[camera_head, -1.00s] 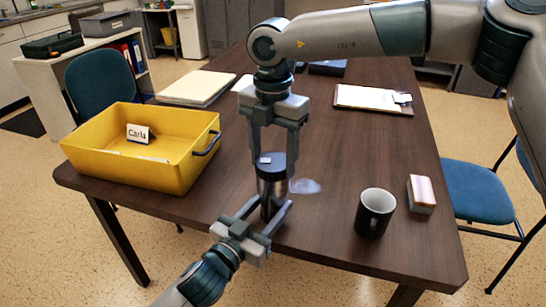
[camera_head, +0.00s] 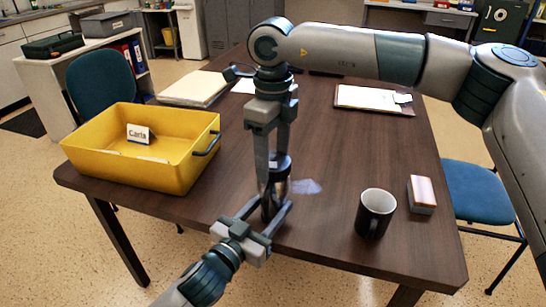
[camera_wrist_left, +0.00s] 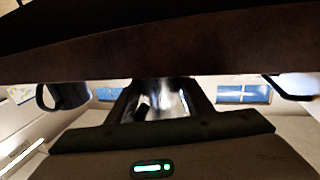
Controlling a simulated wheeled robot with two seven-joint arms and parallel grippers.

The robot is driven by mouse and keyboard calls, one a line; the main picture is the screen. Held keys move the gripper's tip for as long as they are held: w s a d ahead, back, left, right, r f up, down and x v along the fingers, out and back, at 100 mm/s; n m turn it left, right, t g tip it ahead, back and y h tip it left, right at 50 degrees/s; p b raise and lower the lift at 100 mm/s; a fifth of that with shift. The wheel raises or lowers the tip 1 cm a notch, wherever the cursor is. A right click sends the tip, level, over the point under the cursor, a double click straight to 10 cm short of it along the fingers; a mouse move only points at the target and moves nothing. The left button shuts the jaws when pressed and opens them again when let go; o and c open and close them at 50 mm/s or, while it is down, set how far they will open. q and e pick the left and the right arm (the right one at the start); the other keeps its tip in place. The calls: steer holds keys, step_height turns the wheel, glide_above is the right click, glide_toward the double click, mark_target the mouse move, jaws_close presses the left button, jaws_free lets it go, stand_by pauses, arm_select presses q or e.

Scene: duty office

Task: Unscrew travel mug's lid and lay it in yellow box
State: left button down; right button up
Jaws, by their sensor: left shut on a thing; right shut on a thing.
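The dark travel mug (camera_head: 267,203) stands upright near the table's front edge. My left gripper (camera_head: 266,207) comes in low from the front and is shut around the mug's body. The mug's shiny body also shows between the left fingers in the left wrist view (camera_wrist_left: 161,105). My right gripper (camera_head: 273,168) points down from above and is shut on the dark lid (camera_head: 281,163) at the mug's top. Its fingers partly hide the lid, and I cannot tell how far it is unscrewed. The yellow box (camera_head: 135,176) with a "Carla" card stands at the table's left.
A black mug (camera_head: 375,213) and a small block (camera_head: 421,195) stand at the right. A clipboard (camera_head: 374,99) and a paper stack (camera_head: 194,88) lie farther back. The table (camera_head: 330,150) is clear between the mug and the clipboard.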

mark_target(273, 161)
steer(key=n, duration=0.4)
steer(key=shift+n, duration=0.4)
steer(key=n, duration=0.2)
steer(key=shift+n, duration=0.4)
steer(key=n, duration=0.4)
steer(key=shift+n, duration=0.3)
steer(key=n, duration=0.3)
steer(key=shift+n, duration=0.3)
steer(key=shift+r, duration=0.25)
steer(key=shift+r, duration=0.75)
steer(key=shift+r, duration=0.25)
steer(key=shift+r, duration=1.9)
